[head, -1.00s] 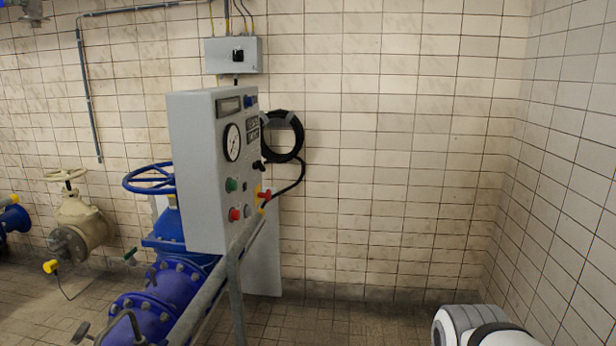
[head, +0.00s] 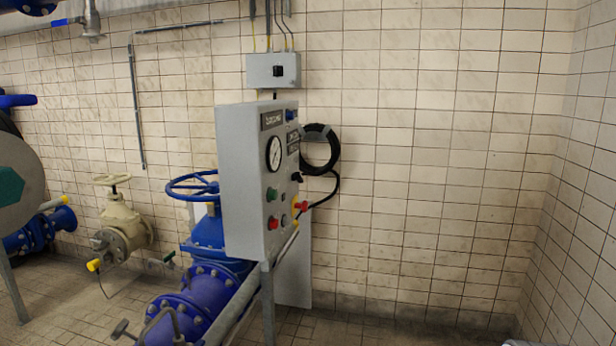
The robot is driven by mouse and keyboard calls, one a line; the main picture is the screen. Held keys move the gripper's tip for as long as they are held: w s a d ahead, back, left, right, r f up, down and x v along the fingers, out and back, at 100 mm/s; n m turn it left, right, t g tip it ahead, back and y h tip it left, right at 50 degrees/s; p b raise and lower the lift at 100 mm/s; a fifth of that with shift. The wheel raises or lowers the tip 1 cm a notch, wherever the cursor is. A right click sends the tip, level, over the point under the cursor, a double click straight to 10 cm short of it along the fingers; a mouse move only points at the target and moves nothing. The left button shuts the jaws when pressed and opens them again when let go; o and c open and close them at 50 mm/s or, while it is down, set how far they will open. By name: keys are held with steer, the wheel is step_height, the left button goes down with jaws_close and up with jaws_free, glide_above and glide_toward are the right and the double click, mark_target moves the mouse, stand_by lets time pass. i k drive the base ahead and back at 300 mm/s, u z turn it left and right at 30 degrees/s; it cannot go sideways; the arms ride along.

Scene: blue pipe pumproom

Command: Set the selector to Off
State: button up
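A grey control panel (head: 243,180) stands on a metal post left of centre, its face turned to the right and seen at a steep angle. A small black knob (head: 296,177), which looks like a selector, sits on its right side; its setting is too small to read. A red and yellow switch (head: 301,206) sits below it. A grey wall box (head: 258,70) above the panel carries a black rotary switch (head: 278,71); its marks are also unreadable. I cannot tell which one is the selector. My gripper is not in view.
Blue pipework (head: 203,290) with a blue handwheel (head: 192,186) runs left of and below the panel. A beige valve (head: 122,228) stands further left. A black hose coil (head: 320,150) hangs on the tiled wall. The floor right of the panel is clear.

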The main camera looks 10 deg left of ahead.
mark_target(296, 176)
steer(key=u, duration=0.2)
steer(key=i, duration=1.6)
steer(key=u, duration=0.4)
steer(key=k, duration=0.35)
steer(key=u, duration=0.3)
steer(key=i, duration=0.35)
steer(key=z, duration=0.25)
